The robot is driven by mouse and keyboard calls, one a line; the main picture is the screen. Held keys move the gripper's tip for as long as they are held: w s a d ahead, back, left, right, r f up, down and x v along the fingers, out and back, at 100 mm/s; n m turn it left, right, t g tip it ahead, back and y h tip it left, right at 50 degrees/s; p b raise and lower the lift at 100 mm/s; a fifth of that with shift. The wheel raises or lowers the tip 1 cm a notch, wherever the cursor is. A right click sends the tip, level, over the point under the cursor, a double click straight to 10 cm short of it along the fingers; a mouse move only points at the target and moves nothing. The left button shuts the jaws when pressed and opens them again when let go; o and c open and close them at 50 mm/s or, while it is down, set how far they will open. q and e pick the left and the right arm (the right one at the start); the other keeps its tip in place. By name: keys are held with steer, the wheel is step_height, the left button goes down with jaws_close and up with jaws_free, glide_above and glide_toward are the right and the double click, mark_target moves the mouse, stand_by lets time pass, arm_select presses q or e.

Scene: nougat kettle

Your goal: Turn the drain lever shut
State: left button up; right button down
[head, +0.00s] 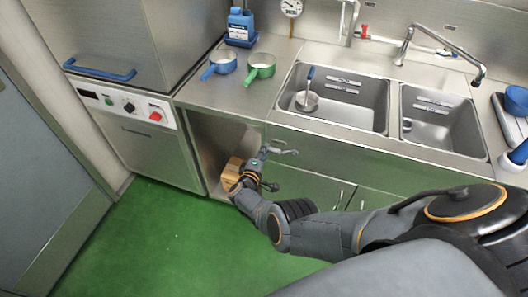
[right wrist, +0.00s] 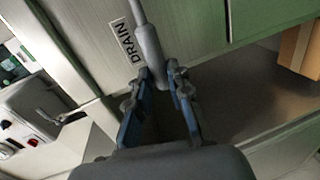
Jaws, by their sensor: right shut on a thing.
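The drain lever (right wrist: 149,44) is a grey rod with a thicker grip, next to a white DRAIN label (right wrist: 127,40) on a steel panel in the right wrist view. My right gripper (right wrist: 158,82) has its blue-padded fingers on either side of the grip's lower end and is shut on it. In the head view my right gripper (head: 262,158) is at the front of the sink unit, beside the open cabinet bay. The lever is small there and hard to tell from the fingers. My left gripper is not in view.
A brown box (head: 232,172) stands in the open bay, close to my gripper. Two sinks (head: 395,110) are above, one with a ladle-like tool (head: 308,95). Blue (head: 222,64) and green (head: 261,68) pans stand on the counter. The green floor (head: 160,235) is clear.

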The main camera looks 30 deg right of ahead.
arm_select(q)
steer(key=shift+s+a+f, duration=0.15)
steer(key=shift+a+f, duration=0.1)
arm_select(e)
steer(key=shift+f, duration=0.25)
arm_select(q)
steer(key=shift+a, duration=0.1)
arm_select(e)
steer(key=c, duration=1.3)
jaws_free()
steer(key=shift+o, duration=0.4)
